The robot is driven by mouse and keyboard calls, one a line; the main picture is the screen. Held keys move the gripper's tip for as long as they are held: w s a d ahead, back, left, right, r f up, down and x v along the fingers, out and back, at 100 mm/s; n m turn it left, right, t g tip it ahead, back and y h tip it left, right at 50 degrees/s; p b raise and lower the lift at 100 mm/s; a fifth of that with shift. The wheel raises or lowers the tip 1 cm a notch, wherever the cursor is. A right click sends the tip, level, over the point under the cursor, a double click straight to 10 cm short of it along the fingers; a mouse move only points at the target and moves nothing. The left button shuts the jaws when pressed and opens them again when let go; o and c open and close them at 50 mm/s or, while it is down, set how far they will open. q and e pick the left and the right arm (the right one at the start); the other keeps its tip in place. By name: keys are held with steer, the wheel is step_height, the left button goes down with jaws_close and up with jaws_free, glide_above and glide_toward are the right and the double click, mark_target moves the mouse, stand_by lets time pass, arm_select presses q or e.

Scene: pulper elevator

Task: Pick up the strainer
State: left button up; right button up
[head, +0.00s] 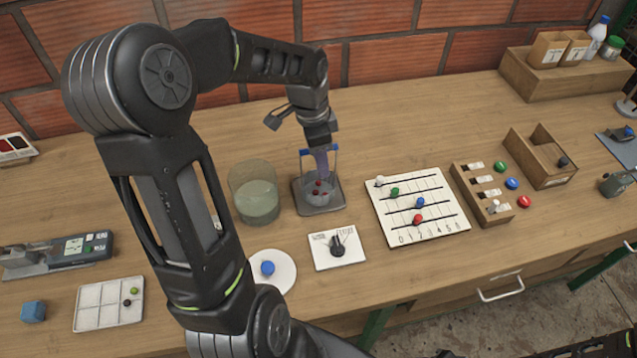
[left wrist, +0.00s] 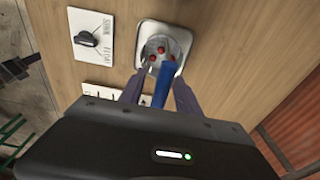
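The strainer, a small clear cup with a blue handle frame (head: 306,155), stands in a grey square tray (head: 322,207) and holds several red berries. In the left wrist view its blue handle (left wrist: 163,83) rises between my fingers. My left gripper (head: 319,160) points down directly above the strainer; in the left wrist view its fingers (left wrist: 160,88) stand apart on either side of the handle, with visible gaps. Part of the strainer is hidden behind the fingers. A dark part of my right arm shows at the bottom right of the head view; its fingers are not clear.
A glass beaker (head: 256,197) of pale liquid stands close left of the tray. A dial plate (head: 350,249) lies in front, a white saucer (head: 284,283) with a blue ball at front left. A bead board (head: 440,222) lies to the right. A brick wall runs behind.

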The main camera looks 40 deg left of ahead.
arm_select(q)
steer(key=shift+c, duration=0.2)
jaws_close()
stand_by(1.1)
